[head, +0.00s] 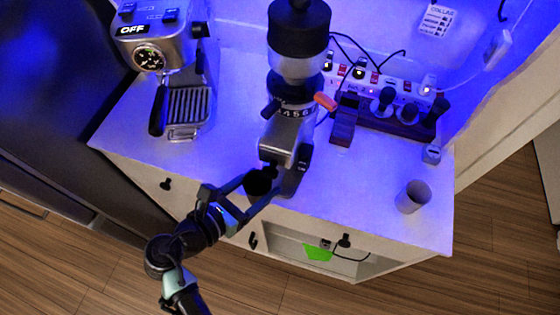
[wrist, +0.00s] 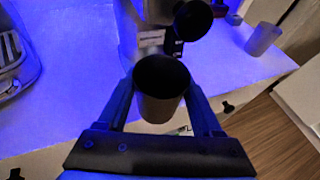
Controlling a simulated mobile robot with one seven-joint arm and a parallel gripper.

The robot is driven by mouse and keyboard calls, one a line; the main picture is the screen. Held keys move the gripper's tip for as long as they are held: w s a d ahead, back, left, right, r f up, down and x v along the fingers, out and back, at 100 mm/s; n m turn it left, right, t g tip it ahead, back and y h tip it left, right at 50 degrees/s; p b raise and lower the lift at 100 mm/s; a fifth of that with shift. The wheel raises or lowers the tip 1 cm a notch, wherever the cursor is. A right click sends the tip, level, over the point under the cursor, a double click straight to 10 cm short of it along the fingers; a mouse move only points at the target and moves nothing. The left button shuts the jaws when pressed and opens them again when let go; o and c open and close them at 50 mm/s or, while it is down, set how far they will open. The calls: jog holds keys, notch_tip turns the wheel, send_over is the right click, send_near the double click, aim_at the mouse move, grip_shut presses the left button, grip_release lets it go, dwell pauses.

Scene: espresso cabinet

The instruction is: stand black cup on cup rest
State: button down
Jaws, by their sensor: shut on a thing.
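The black cup (head: 257,183) is held upright between the fingers of my gripper (head: 262,185), near the front edge of the white cabinet top. In the wrist view the dark cup (wrist: 163,95) sits between both fingers, its open mouth facing the camera and its inside dark. My gripper is shut on it. The cup is just in front of the grinder (head: 288,140); whether it touches the grinder or the cabinet top I cannot tell. The espresso machine (head: 160,45) stands at the back left, with a slatted tray (head: 188,108) at its base, empty.
A grey cup (head: 413,197) stands near the right edge. A dark stand with tools (head: 400,115) and a lit power strip (head: 395,80) are at the back right, with loose cables. White cabinet top (head: 135,125) is bare left of the machine and between machine and grinder.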

jog(key=shift+w+d, duration=1)
jog(key=shift+w, duration=0.2)
jog(key=w+d+p, duration=0.1)
jog(key=w+d, duration=0.1)
jog(key=w, duration=0.1)
jog(key=shift+d+r, duration=0.15)
jog(key=shift+d, duration=0.2)
jog(key=shift+a+f, duration=0.15)
jog(key=shift+f, duration=0.5)
jog(key=shift+s+f, duration=0.1)
jog(key=shift+f, duration=0.1)
jog(key=shift+f, duration=0.15)
jog(key=shift+c, duration=0.2)
grip_release()
jog(key=shift+o, duration=0.2)
